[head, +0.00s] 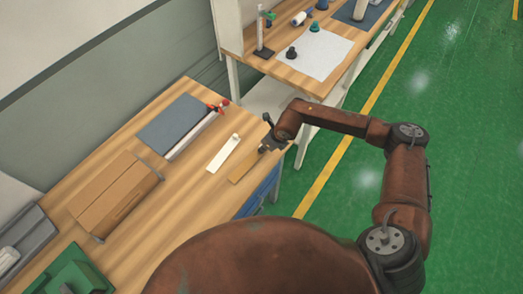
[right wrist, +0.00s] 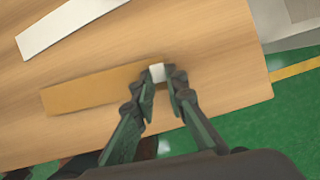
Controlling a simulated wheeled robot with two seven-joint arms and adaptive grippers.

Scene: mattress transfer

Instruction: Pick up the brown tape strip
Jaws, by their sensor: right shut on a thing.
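The brown tape strip (head: 245,167) lies along the right part of the wooden table (head: 190,210), near its edge. In the right wrist view the strip (right wrist: 90,91) runs left from my fingers, with a small white piece (right wrist: 157,72) at its right end. My right gripper (head: 268,145) is at that end; in the right wrist view its fingertips (right wrist: 158,79) are shut on it, one on each side of the white piece. I cannot tell whether the strip is clear of the table. My left gripper is not in view.
A white strip (head: 224,153) lies just left of the brown one. A grey mat (head: 175,118) and a brown box (head: 115,190) are further left. A second table (head: 270,40) with several small items stands behind. Green floor (head: 340,200) lies to the right.

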